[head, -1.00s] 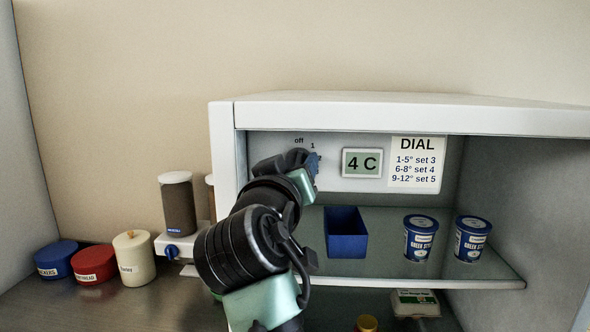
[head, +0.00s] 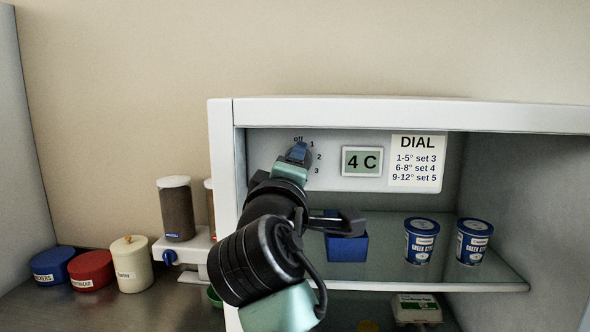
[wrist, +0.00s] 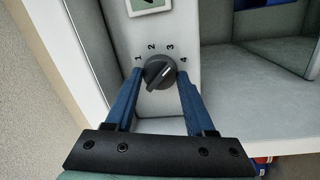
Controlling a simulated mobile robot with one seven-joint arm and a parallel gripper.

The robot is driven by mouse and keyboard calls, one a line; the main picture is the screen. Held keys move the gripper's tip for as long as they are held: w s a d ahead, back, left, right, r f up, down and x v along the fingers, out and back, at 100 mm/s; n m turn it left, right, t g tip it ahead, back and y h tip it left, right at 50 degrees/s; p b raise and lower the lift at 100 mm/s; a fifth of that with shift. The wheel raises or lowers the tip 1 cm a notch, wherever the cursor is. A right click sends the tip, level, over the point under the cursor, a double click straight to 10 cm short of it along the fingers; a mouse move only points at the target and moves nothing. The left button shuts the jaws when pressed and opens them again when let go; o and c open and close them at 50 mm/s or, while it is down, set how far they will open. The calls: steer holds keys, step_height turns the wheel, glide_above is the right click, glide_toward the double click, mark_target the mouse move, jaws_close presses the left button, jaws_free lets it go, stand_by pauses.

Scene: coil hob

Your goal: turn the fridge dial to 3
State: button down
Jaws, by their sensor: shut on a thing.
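The fridge dial (wrist: 159,73) is a round dark knob on the white panel, with a pale pointer line. In the wrist view the line slants up and right, roughly between 3 and 4; the exact setting is hard to tell. My gripper (wrist: 161,72) is shut on the dial, a blue finger on either side. In the head view my gripper (head: 298,154) covers most of the dial; off, 1, 2 and 3 show around it. The display (head: 362,162) reads 4 C. The dial card (head: 416,161) says 1-5° set 3, 6-8° set 4, 9-12° set 5.
Below the panel, a glass shelf (head: 390,272) holds a blue bin (head: 347,248) and two blue tubs (head: 420,241) (head: 473,241). The fridge's left wall (head: 223,160) is close beside my arm. Jars and a dispenser stand outside, left.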

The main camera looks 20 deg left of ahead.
steer(key=shift+n+y, duration=0.4)
steer(key=shift+n, duration=1.5)
steer(key=shift+c, duration=1.2)
jaws_free()
steer(key=b+v, duration=0.5)
steer(key=v, duration=0.8)
steer(key=shift+r, duration=0.1)
